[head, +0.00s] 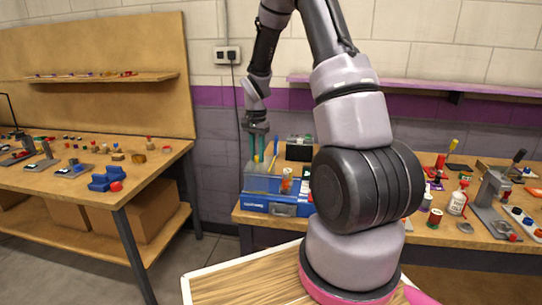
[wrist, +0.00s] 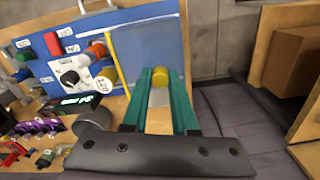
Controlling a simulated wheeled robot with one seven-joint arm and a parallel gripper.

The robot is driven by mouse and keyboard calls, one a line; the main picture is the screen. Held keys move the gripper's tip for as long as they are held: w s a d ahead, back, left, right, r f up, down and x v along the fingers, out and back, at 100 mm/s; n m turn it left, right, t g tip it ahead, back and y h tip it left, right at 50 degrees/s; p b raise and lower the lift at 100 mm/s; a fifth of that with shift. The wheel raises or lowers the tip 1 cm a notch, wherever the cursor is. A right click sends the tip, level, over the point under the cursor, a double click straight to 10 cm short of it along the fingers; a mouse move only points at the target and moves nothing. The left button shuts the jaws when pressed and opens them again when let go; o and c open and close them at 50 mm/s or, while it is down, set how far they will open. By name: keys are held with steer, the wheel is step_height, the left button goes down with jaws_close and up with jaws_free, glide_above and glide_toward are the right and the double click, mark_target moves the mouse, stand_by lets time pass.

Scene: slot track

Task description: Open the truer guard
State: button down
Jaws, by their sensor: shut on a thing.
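The truer is a blue machine (head: 270,205) at the left end of the middle bench, with a grey see-through guard (head: 262,180) on top. In the wrist view its blue front panel (wrist: 50,70) carries knobs and labels, and a translucent sheet, seemingly the guard (wrist: 148,42), lies beyond my fingers. My gripper (head: 258,160) reaches down at the guard's top. In the wrist view the green fingers of my gripper (wrist: 160,82) are closed around a yellow round knob (wrist: 160,76) in front of that sheet. The guard's exact angle is hard to tell.
A thin yellow rod (wrist: 118,65) stands just left of the fingers. A dark box (head: 299,148) stands behind the truer. A red-labelled bottle (head: 457,203) and tools crowd the bench to the right. A floor gap separates the left bench (head: 150,165).

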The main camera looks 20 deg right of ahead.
steer(key=shift+w+a, duration=0.15)
steer(key=shift+w, duration=0.05)
steer(key=c, duration=0.7)
jaws_free()
steer(key=shift+s, duration=0.1)
steer(key=shift+r, duration=0.1)
step_height(320, 180, up, 11)
steer(key=s+a+r+n+t, duration=0.2)
steer(key=s+r+n+t, duration=0.1)
steer(key=s+r, duration=0.95)
steer(key=s+a+r+n+t+y, duration=0.1)
steer(key=s+r+t, duration=0.1)
steer(key=s, duration=0.4)
steer(key=s+a+r+n+t+y, duration=0.1)
steer(key=s+r+t, duration=0.1)
steer(key=s+r, duration=0.2)
steer(key=s, duration=0.3)
steer(key=shift+a+r+n, duration=0.25)
steer(key=shift+n, duration=0.15)
